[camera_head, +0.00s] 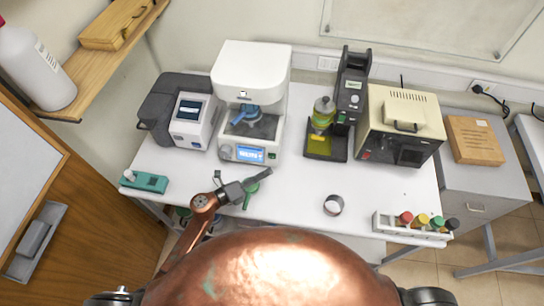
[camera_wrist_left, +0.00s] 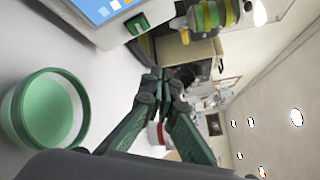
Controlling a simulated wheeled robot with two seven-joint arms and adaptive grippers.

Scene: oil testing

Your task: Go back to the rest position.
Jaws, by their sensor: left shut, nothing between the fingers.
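My left gripper (camera_head: 264,174) is over the front of the white table (camera_head: 300,182), just in front of the white instrument with a blue screen (camera_head: 250,154). In the left wrist view its green-padded fingers (camera_wrist_left: 163,76) are closed together with nothing between them. A green round cup or ring (camera_wrist_left: 48,112) is beside the gripper in that view, apart from the fingers. Something green (camera_head: 250,192) shows beside the gripper in the head view, partly hidden by it. My right gripper is not in view.
A dark grey analyser (camera_head: 178,110), a stand with a yellow-green bottle (camera_head: 322,115) and a beige box instrument (camera_head: 401,122) line the back. A small ring (camera_head: 333,204), a teal device (camera_head: 143,181) and a rack of coloured-cap vials (camera_head: 388,224) are near the front. Mid-table is clear.

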